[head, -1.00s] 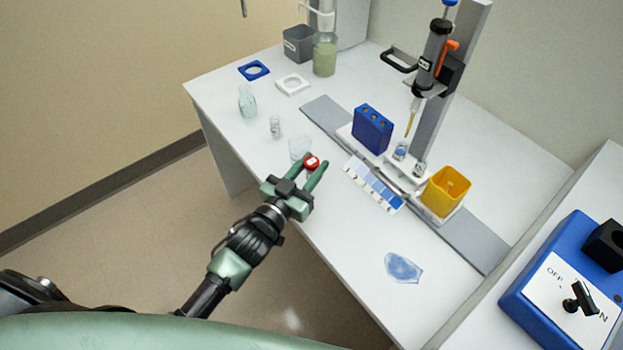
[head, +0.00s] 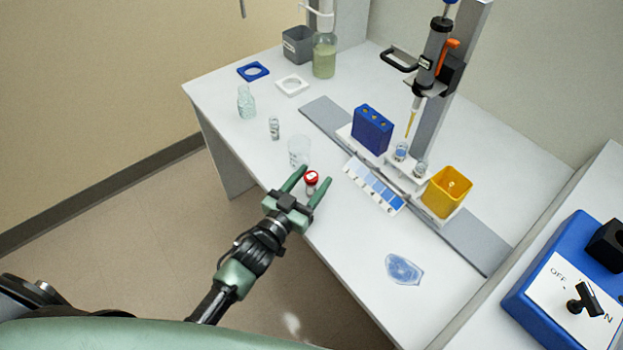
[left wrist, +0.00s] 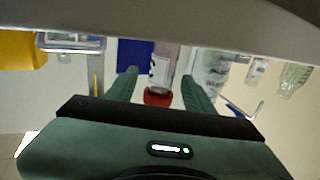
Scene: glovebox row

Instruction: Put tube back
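A small tube with a red cap (head: 311,178) stands upright, apparently on the white bench near its front edge. My left gripper (head: 312,175) is open, its two green fingers on either side of the tube. In the left wrist view the tube's red cap (left wrist: 157,97) and labelled clear body (left wrist: 160,70) show between the fingers, with gaps on both sides. A blue block with holes in its top (head: 372,130) stands further back, beside the pipette stand. My right gripper is not in view.
A clear beaker (head: 299,151) stands just behind the tube. A white-and-blue strip (head: 374,187), a yellow container (head: 445,192) and small vials (head: 401,151) are to the right. A vial (head: 274,128) and a glass bottle (head: 246,102) stand left. The bench front has free room around a blue patch (head: 403,269).

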